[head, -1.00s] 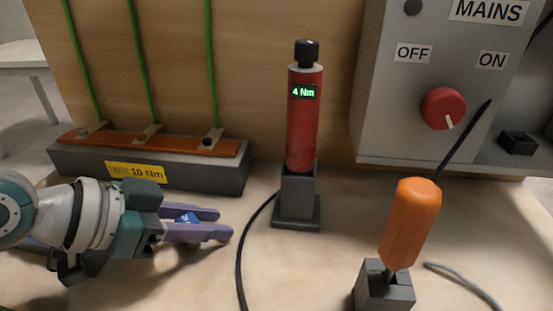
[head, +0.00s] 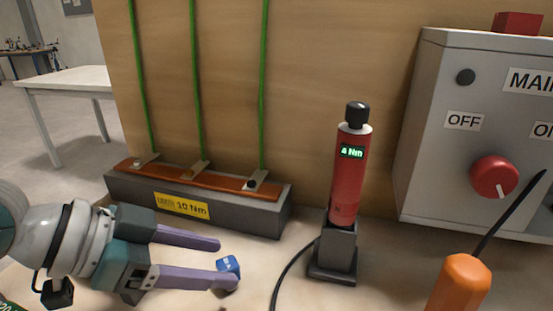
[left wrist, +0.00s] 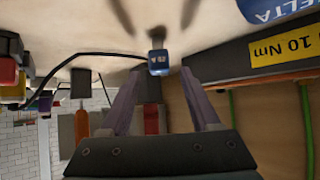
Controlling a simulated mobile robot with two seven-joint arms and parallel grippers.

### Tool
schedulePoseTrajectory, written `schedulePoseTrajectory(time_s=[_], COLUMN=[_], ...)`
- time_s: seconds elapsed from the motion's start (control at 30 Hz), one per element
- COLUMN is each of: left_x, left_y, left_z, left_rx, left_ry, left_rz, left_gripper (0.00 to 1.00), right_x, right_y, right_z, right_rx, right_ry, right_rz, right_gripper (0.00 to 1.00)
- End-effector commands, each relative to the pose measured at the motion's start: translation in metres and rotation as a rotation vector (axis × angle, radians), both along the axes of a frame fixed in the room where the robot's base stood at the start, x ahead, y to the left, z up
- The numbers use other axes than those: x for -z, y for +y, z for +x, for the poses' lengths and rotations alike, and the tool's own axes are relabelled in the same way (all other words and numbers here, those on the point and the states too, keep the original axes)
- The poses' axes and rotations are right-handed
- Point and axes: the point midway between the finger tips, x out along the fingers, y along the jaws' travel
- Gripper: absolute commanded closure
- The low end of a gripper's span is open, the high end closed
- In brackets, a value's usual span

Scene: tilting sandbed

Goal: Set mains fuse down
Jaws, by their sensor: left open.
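The mains fuse, a small blue block with a white label (head: 228,266), stands on the pale tabletop in front of the busbar block. It also shows in the left wrist view (left wrist: 158,62), just beyond my fingertips. My left gripper (head: 228,262) is open, its two purple fingers spread apart; the fuse is at their tips and not clamped. The left wrist view shows the same open fingers (left wrist: 162,80). The lower finger hides part of the fuse's base. My right gripper is not in view.
A grey block with copper bar (head: 240,207) and green wires stands behind the fuse. A red 4 Nm screwdriver (head: 348,180) stands in a holder to the right, its black cable nearby. An orange-handled tool (head: 460,285) and the grey mains box (head: 430,130) are farther right.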

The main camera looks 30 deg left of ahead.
Motion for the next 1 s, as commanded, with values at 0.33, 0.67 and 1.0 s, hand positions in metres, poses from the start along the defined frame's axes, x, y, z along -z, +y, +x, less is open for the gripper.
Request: schedulePoseTrajectory(time_s=[0.33, 0.67, 1.0], left_x=[-0.032, -0.019, -0.005], left_y=[0.021, -0.006, -0.048], left_z=[-0.036, -0.065, -0.11], left_rx=[0.0, 0.024, -0.214], left_ry=[0.003, 0.095, 0.43], left_rz=[0.002, 0.014, 0.205], left_gripper=[0.37, 0.37, 0.37], right_x=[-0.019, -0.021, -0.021], right_y=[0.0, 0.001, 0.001], right_z=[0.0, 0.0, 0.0], right_rx=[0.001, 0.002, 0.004], right_ry=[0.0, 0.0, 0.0], right_rz=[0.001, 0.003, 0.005], right_gripper=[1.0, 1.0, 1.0])
